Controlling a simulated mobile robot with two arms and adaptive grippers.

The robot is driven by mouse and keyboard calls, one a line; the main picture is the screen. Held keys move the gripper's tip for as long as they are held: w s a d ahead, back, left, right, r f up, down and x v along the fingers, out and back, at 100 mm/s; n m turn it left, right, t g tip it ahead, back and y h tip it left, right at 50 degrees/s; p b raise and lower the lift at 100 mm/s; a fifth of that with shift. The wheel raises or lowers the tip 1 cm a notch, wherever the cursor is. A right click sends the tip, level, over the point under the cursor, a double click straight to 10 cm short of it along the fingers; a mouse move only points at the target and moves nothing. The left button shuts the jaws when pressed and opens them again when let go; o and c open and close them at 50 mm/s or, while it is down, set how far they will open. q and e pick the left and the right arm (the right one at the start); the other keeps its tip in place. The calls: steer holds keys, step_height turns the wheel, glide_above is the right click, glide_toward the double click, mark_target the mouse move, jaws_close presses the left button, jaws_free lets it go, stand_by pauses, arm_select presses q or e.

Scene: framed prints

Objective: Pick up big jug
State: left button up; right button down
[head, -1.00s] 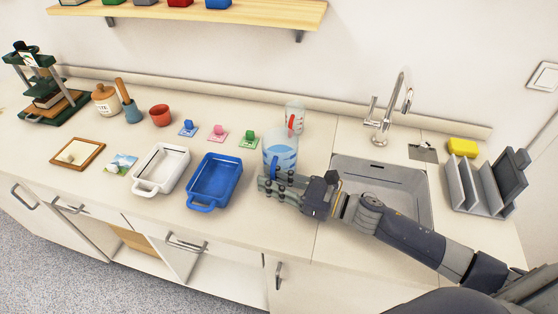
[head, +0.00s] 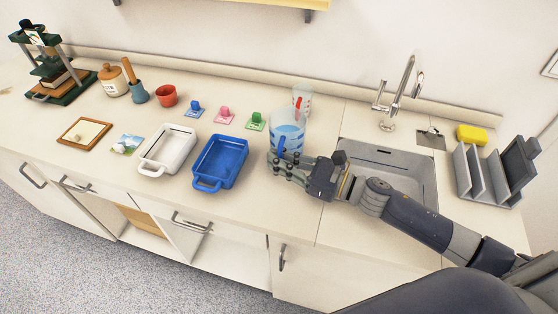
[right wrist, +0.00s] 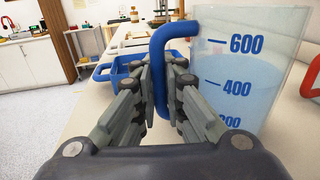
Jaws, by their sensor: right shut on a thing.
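The big jug (head: 288,131) is clear with a blue handle and blue markings, and stands upright on the counter left of the sink. In the right wrist view the jug (right wrist: 250,75) shows the marks 600 and 400, and its blue handle (right wrist: 158,62) runs down between my fingers. My right gripper (head: 283,168) is shut on the handle, with its fingers on both sides of it. A smaller clear jug with a red handle (head: 301,100) stands behind. My left gripper is not in view.
A blue tray (head: 211,182) and a white tray (head: 148,168) lie left of the jug. The sink (head: 400,165) and tap (head: 398,95) are to the right. Colored stamps, a red pot (head: 165,96) and a grey rack (head: 490,178) also stand on the counter.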

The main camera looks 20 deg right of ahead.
step_height(320, 180, up, 2)
steer(key=shift+r, duration=0.25)
steer(key=shift+s+a+r, duration=0.1)
steer(key=shift+s+r, duration=0.05)
steer(key=shift+r, duration=0.05)
steer(key=s+a+r+b, duration=0.1)
steer(key=s+a+b, duration=0.1)
steer(key=s+a, duration=0.6)
steer(key=s, duration=0.5)
steer(key=shift+a+r, duration=0.15)
steer(key=shift+r, duration=0.1)
